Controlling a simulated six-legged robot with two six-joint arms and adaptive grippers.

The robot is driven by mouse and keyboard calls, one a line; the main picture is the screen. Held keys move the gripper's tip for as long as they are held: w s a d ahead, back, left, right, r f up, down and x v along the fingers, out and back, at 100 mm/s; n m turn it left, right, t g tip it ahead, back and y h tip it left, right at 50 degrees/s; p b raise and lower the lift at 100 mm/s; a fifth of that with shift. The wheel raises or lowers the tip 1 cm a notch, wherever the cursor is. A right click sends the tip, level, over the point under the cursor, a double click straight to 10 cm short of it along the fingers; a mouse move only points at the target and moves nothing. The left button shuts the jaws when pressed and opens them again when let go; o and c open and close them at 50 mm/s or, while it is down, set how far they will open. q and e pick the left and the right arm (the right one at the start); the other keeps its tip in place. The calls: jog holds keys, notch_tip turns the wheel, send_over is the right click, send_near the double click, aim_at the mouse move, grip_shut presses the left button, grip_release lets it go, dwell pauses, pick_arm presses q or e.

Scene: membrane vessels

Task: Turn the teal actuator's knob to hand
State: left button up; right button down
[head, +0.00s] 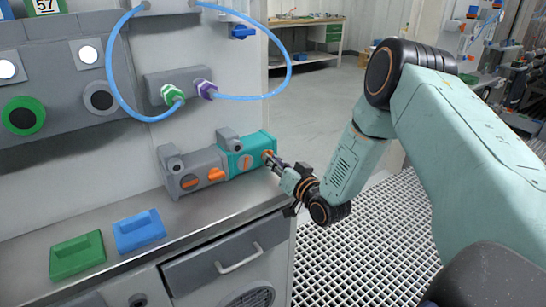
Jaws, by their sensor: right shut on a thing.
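The teal actuator (236,161) sits on the grey worktop against the wall panel, joined side by side to a grey actuator (188,167). An orange part (247,162) shows on its front. An orange knob (267,154) shows at its right end, partly hidden by my fingers. My right gripper (273,160) reaches in from the right and is shut on this knob. The knob's exact setting is too small to read. My left gripper is not in view.
A green block (77,257) and a blue block (139,232) lie on the worktop in front. Blue tubing (113,75) loops between fittings above the actuators. A drawer with a handle (238,259) is below. Metal grating floor (370,255) is at the right.

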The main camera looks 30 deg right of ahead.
jog(key=shift+n+p, duration=0.5)
jog(key=shift+n, duration=0.7)
jog(key=c, duration=1.4)
grip_release()
jog(key=s, duration=1.2)
jog(key=shift+d, duration=0.2)
